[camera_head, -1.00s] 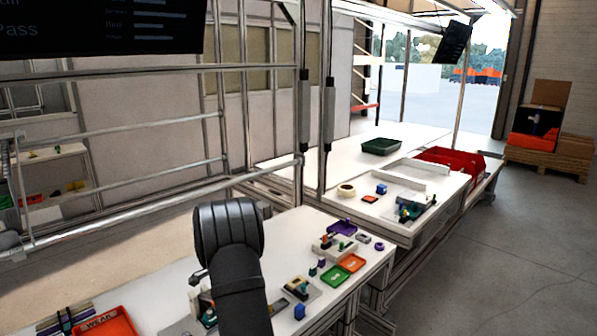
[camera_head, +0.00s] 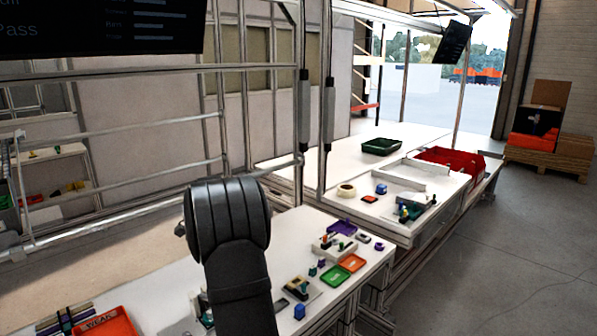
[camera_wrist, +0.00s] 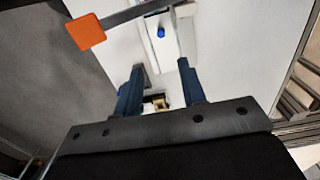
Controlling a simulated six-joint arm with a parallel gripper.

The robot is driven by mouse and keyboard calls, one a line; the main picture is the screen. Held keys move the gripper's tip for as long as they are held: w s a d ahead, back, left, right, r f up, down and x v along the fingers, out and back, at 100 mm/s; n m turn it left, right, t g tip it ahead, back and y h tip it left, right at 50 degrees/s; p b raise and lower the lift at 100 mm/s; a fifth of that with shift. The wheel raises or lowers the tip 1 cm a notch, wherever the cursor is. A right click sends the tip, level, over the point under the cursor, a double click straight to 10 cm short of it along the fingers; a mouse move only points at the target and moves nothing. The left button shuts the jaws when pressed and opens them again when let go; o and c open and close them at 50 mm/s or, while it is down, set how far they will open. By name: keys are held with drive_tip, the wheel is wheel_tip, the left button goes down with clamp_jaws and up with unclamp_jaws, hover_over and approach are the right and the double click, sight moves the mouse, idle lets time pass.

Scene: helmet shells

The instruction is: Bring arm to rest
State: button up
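My gripper (camera_wrist: 161,66) shows in the wrist view with its two blue-grey fingers spread apart. It is open, and nothing is held between the fingertips. A white surface lies beyond the fingers, with a small blue object (camera_wrist: 161,32) on it, apart from the fingertips. In the head view my dark arm stands over the near white table (camera_head: 290,232), and the gripper itself is hidden there.
The near table holds a green tray (camera_head: 335,277), an orange tray (camera_head: 353,263), a purple tray (camera_head: 343,227), a blue block (camera_head: 299,311) and a red bin (camera_head: 103,325). Metal frame posts (camera_head: 328,130) rise behind my arm. Open floor (camera_head: 500,260) lies to the right.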

wheel_tip(320, 180, down, 17)
drive_tip(key=shift+r, duration=0.2)
drive_tip(key=w+d, duration=0.3)
drive_tip(key=shift+w+d+f, duration=0.1)
drive_tip(key=shift+d+f, duration=0.05)
drive_tip(key=shift+f, duration=0.1)
wheel_tip(320, 180, up, 17)
drive_tip(key=s+a+f+t+h, duration=0.3)
drive_tip(key=a+f, duration=0.1)
drive_tip(key=shift+s+f, duration=0.4)
